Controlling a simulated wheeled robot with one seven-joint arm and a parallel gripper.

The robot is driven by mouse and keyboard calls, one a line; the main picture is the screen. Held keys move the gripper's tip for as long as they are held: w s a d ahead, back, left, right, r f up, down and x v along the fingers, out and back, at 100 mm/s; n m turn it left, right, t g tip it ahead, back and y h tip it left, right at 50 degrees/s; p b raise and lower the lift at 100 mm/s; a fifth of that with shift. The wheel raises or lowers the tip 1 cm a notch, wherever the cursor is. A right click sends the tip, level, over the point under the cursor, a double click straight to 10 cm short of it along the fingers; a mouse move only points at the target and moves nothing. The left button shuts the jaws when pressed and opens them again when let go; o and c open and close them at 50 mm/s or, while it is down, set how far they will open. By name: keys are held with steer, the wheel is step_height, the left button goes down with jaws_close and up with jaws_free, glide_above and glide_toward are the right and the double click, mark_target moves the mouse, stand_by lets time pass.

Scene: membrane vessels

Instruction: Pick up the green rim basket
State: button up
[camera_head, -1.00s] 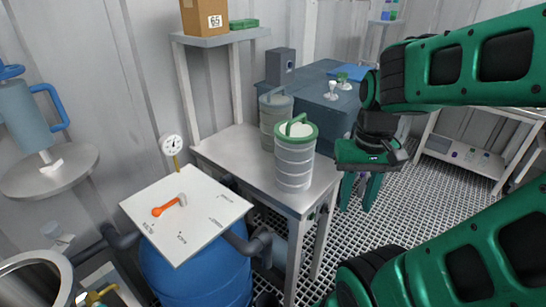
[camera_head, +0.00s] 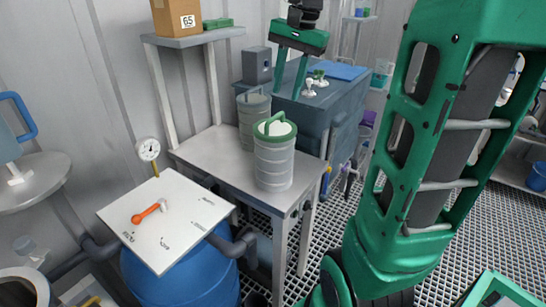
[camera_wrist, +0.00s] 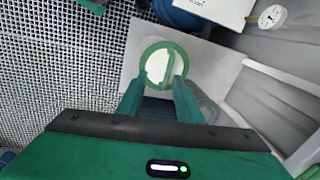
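The green rim basket (camera_head: 274,160) is a pale ribbed cylinder with a green rim, a white top and a green arched handle. It stands upright on the grey metal table (camera_head: 215,150). My gripper (camera_head: 288,88) is open and empty, pointing down, above and a little behind the basket in the head view. In the wrist view, the basket's round green rim (camera_wrist: 162,44) and its handle lie below and beyond the fingertips of my gripper (camera_wrist: 160,85). The fingers are apart, and the basket's lower body is hidden there.
A grey-rimmed basket (camera_head: 247,135) stands close behind the green rim one. A blue cabinet (camera_head: 318,120) with small white items stands behind the table. A white board (camera_head: 185,240) with an orange tool lies on a blue barrel at the left. A shelf (camera_head: 190,37) holds a cardboard box.

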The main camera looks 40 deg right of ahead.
mark_target(276, 116)
steer(key=shift+m, duration=0.5)
steer(key=w+f, duration=0.1)
steer(key=f, duration=0.1)
steer(key=w+f, duration=0.2)
steer(key=f, duration=0.1)
steer(key=w+f, duration=0.1)
steer(key=f, duration=0.2)
steer(key=shift+w+a+f, duration=0.1)
steer(key=shift+w+f, duration=0.1)
steer(key=shift+f, duration=0.05)
jaws_close()
stand_by(1.1)
